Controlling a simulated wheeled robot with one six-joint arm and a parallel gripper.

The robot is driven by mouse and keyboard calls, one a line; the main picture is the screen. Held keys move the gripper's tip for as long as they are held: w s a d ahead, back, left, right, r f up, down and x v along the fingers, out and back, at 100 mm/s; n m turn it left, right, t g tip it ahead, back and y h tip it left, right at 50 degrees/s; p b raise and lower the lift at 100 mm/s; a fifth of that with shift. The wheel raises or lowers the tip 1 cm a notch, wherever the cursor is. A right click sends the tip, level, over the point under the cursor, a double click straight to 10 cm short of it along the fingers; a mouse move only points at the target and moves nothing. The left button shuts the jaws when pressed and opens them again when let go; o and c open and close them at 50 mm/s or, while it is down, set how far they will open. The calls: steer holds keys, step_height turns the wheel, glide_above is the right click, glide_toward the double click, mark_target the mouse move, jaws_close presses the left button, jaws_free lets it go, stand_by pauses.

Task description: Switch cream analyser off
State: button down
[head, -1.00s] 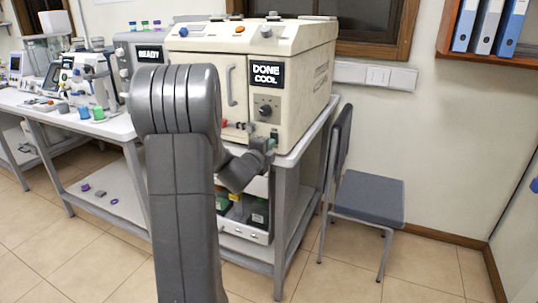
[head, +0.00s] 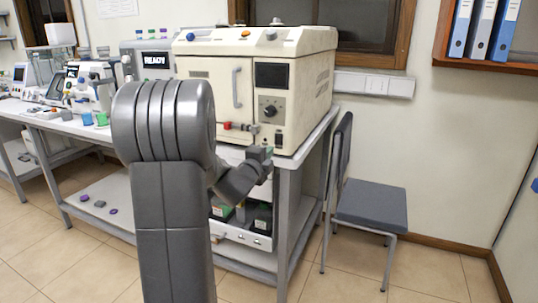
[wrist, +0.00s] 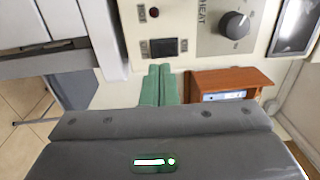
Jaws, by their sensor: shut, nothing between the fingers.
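The cream analyser (head: 214,85) is a large cream box on the bench with a door, a grey handle and a round dial (head: 270,110). Its display (head: 271,76) is dark. A small black rocker switch (head: 279,138) sits low on its front panel; in the wrist view the switch (wrist: 163,47) lies just past my fingertips. My gripper (head: 262,152) is in front of the panel's lower edge, just below and left of the switch. Its green fingers (wrist: 160,70) are together and empty, with a gap to the switch.
The bench (head: 305,148) carries another machine reading READY (head: 155,60) and lab equipment to the left. A grey chair (head: 370,205) stands to the right. A shelf with blue binders (head: 512,35) hangs at upper right. Open floor lies in front.

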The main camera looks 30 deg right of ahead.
steer(key=v, duration=0.8)
steer(key=shift+s+a+f, duration=0.2)
steer(key=shift+a+f, duration=0.05)
steer(key=shift+d, duration=0.1)
steer(key=r+p+x, duration=0.1)
steer(key=p+x, duration=0.3)
steer(key=x, duration=0.5)
steer(key=shift+g+y, duration=0.3)
